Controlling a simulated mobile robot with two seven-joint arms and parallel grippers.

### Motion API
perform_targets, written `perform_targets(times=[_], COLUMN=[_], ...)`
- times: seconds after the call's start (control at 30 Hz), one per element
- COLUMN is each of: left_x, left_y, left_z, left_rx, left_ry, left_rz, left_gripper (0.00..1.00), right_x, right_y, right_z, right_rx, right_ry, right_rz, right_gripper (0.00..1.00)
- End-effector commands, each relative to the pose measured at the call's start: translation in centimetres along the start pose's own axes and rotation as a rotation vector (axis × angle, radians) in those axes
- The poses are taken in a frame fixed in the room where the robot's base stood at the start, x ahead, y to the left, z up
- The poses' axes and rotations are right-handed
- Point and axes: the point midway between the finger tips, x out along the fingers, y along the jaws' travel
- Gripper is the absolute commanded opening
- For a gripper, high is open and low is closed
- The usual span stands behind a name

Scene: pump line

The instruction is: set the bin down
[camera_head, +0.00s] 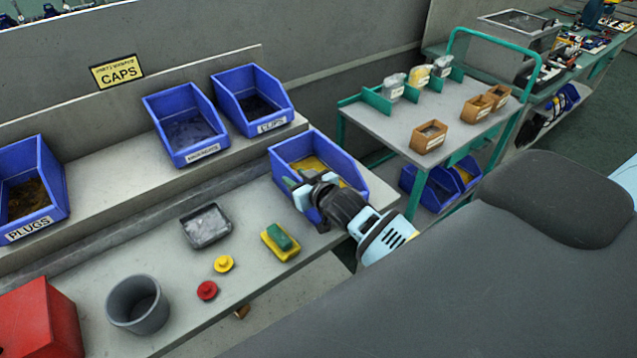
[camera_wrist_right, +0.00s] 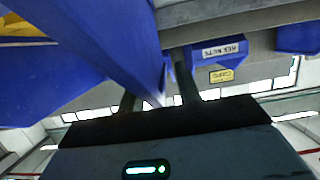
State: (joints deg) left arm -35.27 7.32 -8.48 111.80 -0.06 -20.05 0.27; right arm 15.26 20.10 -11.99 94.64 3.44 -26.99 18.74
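The blue bin (camera_head: 357,168) with yellow contents is at the right end of the grey bench (camera_head: 190,275). In the head view it looks level and low over the bench top; I cannot tell whether its base touches. My right gripper (camera_head: 305,190) is at its near wall, with the fingers on either side of that wall, and appears shut on it. The wall fills much of the right wrist view (camera_wrist_right: 95,45) and runs down between the fingers (camera_wrist_right: 160,98). The gripper hides part of the bin's front. My left gripper is not in view.
A grey tray (camera_head: 206,226), a yellow-green block (camera_head: 280,241), yellow and red knobs and a grey bucket (camera_head: 138,303) stand left of the bin. Blue bins (camera_head: 184,125) line the raised shelf behind. A trolley (camera_head: 400,125) stands beyond the bench's right end.

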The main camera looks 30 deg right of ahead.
Motion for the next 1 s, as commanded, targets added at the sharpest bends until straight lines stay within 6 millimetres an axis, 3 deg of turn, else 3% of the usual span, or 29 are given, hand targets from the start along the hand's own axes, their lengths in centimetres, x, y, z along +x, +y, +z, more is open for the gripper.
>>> perform_targets(times=[0.17,0.43,1.0], left_x=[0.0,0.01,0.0], left_y=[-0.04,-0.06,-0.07], left_z=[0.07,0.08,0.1], left_rx=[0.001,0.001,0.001], left_ry=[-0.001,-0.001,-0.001], left_rz=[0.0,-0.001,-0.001], left_gripper=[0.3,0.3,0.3], right_x=[0.02,0.0,-0.01], right_y=[-0.01,0.0,0.01], right_z=[0.07,0.06,0.06], right_rx=[0.0,0.0,0.0], right_ry=[-0.001,-0.001,-0.001], right_rz=[0.0,0.0,0.0], right_gripper=[0.34,0.01,0.0])
